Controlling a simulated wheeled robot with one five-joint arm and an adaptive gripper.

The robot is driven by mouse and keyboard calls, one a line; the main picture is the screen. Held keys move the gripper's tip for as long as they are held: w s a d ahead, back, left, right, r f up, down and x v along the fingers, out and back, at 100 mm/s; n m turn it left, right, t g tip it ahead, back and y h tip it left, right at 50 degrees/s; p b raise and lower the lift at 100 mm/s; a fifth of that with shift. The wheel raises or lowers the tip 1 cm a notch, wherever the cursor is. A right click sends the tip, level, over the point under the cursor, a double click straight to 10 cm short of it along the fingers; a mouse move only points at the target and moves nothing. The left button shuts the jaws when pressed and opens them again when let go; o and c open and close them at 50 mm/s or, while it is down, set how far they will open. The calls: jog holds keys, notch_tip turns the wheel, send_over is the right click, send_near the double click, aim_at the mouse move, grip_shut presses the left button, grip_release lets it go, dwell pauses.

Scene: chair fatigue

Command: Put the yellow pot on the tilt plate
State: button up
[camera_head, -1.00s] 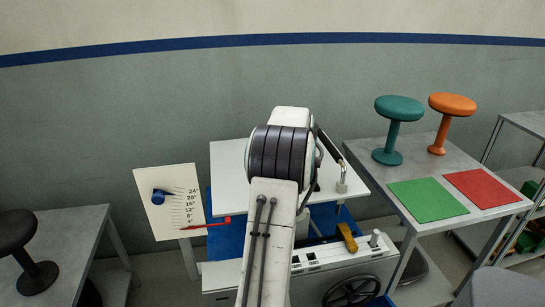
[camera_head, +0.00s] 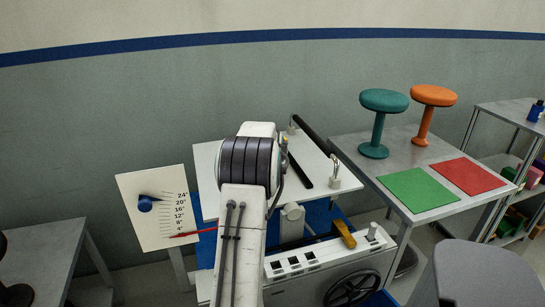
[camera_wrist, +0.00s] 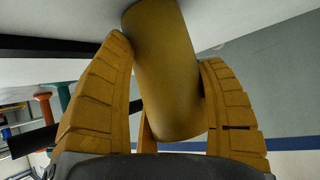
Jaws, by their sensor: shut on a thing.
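The yellow pot (camera_wrist: 165,70) is a plain yellow cylinder, tilted in the wrist view, with its upper end cut off by the frame. My gripper (camera_wrist: 168,90), with ribbed yellow fingers, is shut on its sides. The tilt plate (camera_head: 206,165) is the white panel in the head view, and my arm covers its middle. A pale surface, likely this plate, shows behind the pot in the wrist view (camera_wrist: 235,20). I cannot tell whether the pot touches it. The gripper and pot are hidden behind my arm in the head view.
Black bars (camera_head: 301,171) and a small padlock-like fitting (camera_head: 335,172) lie along the plate's right side. A side table (camera_head: 385,145) holds teal (camera_head: 383,101) and orange (camera_head: 433,97) stools. A grey seat (camera_head: 480,270) is front right.

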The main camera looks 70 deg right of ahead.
jog(key=o, duration=1.3)
jog(key=shift+s+a+r, duration=0.1)
jog(key=shift+r, duration=0.1)
jog(key=b+v, duration=0.2)
jog(key=v, duration=0.9)
jog(key=shift+s+a+r, duration=0.1)
jog(key=shift+a+r, duration=0.1)
jog(key=shift+a, duration=0.05)
